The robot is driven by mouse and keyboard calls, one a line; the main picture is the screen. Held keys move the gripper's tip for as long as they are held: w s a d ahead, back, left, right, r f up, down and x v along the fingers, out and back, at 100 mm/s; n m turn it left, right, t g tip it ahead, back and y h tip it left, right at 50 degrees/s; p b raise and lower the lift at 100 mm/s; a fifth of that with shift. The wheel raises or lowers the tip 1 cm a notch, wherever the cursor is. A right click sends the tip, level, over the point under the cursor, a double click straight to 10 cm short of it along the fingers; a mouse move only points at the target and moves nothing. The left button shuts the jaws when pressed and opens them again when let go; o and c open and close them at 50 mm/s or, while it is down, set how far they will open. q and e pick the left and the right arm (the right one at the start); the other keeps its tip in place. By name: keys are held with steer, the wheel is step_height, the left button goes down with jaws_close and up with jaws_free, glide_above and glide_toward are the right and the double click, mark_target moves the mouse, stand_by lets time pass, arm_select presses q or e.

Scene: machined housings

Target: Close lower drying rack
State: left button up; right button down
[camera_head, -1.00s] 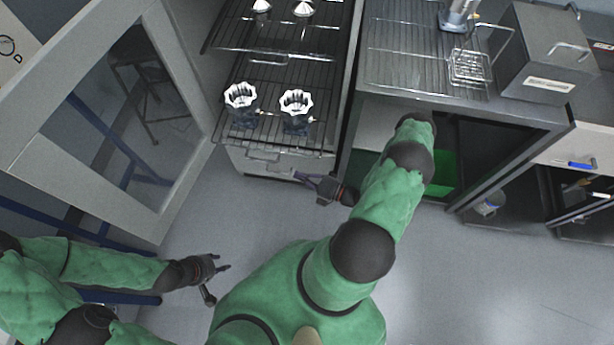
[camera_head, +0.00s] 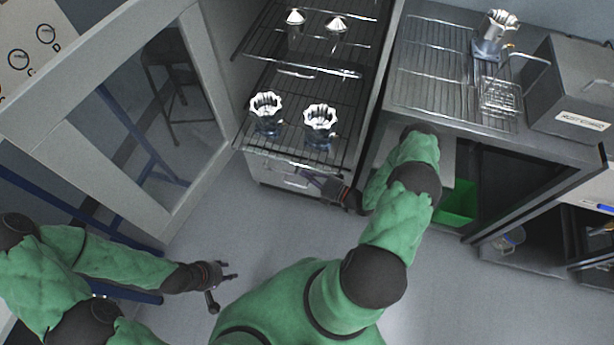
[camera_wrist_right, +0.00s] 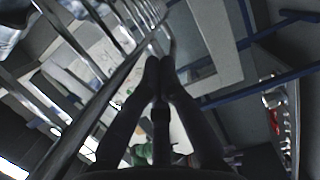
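The lower drying rack (camera_head: 285,148) is a wire shelf that stands out of the cabinet toward me, past the upper rack (camera_head: 290,62). Two fluted metal housings, one at left (camera_head: 265,113) and one at right (camera_head: 319,123), stand upright on it. My right gripper (camera_head: 312,178) is at the rack's front edge, toward its right side; contact is unclear. In the right wrist view its fingers (camera_wrist_right: 160,64) are together, with a bright metal bar (camera_wrist_right: 163,38) just beyond the tips and rack wires at left. My left gripper (camera_head: 232,272) is open and empty over the floor.
The open cabinet door (camera_head: 130,125) with a dark window stands at left. At right, a bench (camera_head: 430,95) carries a wire grid, a metal housing (camera_head: 495,35) and a grey box (camera_head: 575,85). A green bin (camera_head: 458,203) is under the bench. Floor between my arms is clear.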

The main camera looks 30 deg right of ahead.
mark_target(317, 147)
steer(key=w+d+b, duration=0.1)
steer(key=w+d, duration=0.1)
steer(key=d, duration=0.1)
steer(key=w+d+b, duration=0.2)
steer(key=w+d, duration=0.1)
steer(key=w+d+b, duration=0.2)
steer(key=w+d, duration=0.1)
steer(key=shift+w+d+f, duration=0.15)
steer(key=shift+w+d, duration=0.05)
steer(key=shift+d, duration=0.2)
steer(key=shift+w+d+b, duration=0.3)
steer(key=shift+d, duration=0.05)
steer(key=shift+r, duration=0.2)
